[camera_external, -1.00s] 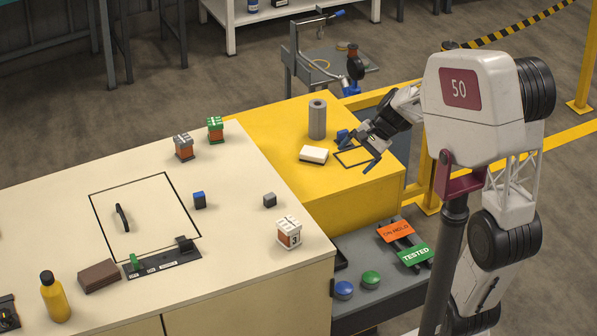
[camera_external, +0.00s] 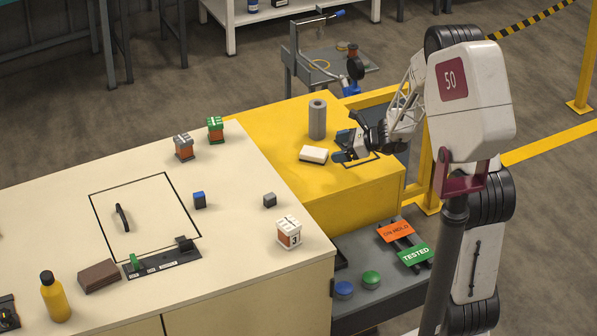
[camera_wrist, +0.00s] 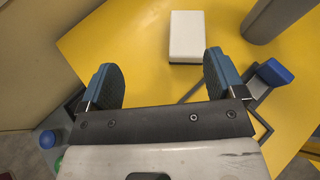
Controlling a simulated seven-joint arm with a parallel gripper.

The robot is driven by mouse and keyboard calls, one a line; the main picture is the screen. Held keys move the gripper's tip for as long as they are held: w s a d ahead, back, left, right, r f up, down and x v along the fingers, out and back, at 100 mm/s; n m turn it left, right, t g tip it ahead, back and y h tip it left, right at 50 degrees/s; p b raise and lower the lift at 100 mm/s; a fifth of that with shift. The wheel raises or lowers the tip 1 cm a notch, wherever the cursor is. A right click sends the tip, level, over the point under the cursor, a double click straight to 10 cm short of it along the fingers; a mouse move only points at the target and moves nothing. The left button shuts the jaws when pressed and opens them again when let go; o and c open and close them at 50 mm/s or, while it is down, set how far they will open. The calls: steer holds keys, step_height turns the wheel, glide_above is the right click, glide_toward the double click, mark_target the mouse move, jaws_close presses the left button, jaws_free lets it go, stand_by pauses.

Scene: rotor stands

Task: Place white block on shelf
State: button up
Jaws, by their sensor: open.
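The white block (camera_external: 313,155) lies flat on the yellow surface (camera_external: 340,190). It also shows in the wrist view (camera_wrist: 187,36), beyond my fingertips and between their lines, closer to the right one. My gripper (camera_external: 341,150) is open and empty, just right of the block and apart from it; its two blue fingers (camera_wrist: 163,75) are spread in the wrist view.
A grey cylinder (camera_external: 317,119) stands upright behind the block. A blue-ended grey part (camera_wrist: 274,73) is right of my gripper. The cream bench (camera_external: 240,230) at left carries several small blocks, a yellow bottle (camera_external: 55,297) and a brown block (camera_external: 99,276).

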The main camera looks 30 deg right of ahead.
mark_target(319, 152)
steer(key=w+d+f+m, duration=0.1)
steer(key=w+d+f+m+t, duration=0.1)
steer(key=f, duration=0.1)
steer(key=shift+w+d+h, duration=0.1)
steer(key=shift+w+h, duration=0.15)
steer(key=shift+h, duration=0.05)
steer(key=shift+x, duration=1.3)
steer(key=shift+x, duration=2.6)
steer(key=c, duration=1.1)
